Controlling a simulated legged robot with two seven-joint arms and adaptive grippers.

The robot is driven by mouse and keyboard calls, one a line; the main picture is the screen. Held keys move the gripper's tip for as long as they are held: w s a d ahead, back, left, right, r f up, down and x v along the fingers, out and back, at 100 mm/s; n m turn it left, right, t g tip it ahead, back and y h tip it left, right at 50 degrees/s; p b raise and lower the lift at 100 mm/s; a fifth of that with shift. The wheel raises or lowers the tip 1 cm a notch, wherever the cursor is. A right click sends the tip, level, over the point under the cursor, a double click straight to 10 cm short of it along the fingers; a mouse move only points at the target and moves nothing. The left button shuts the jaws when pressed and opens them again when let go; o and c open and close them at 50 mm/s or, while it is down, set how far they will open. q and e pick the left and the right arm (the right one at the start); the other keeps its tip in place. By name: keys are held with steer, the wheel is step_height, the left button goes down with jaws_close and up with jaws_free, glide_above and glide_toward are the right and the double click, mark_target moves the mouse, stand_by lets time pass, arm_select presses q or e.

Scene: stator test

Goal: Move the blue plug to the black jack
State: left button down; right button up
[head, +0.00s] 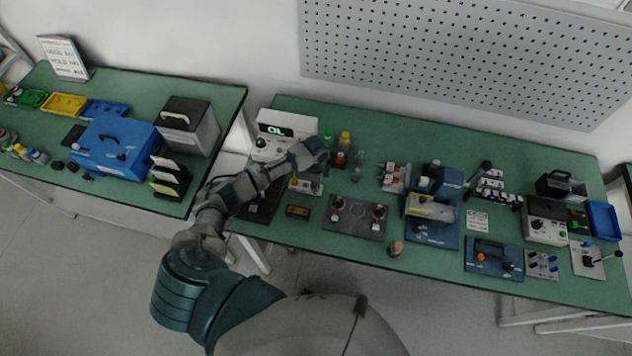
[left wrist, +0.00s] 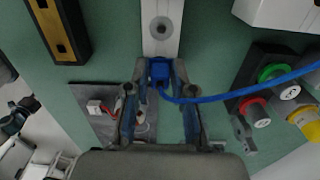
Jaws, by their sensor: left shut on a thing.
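My left gripper (head: 318,152) is over the left part of the middle bench. In the left wrist view its fingers (left wrist: 160,85) are shut on the blue plug (left wrist: 160,70), with a blue cable (left wrist: 215,98) running off to the right. Just beyond the plug is a pale strip with a dark grey round socket (left wrist: 160,28); I cannot tell whether this is the black jack. The plug appears apart from that socket. In the head view the arm hides the plug, and a pale socket block (head: 305,186) lies below the gripper. My right gripper is not in view.
A white meter (head: 284,133) reading "OL" stands behind my arm. A dark plate (head: 355,222) with two parts and a black and yellow bar (head: 298,211) lie nearer the front.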

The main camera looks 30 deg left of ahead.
arm_select(q)
steer(key=shift+f, duration=0.15)
steer(key=c, duration=0.9)
jaws_free()
steer(key=shift+r, duration=0.3)
step_height(320, 180, up, 11)
steer(key=shift+r, duration=0.15)
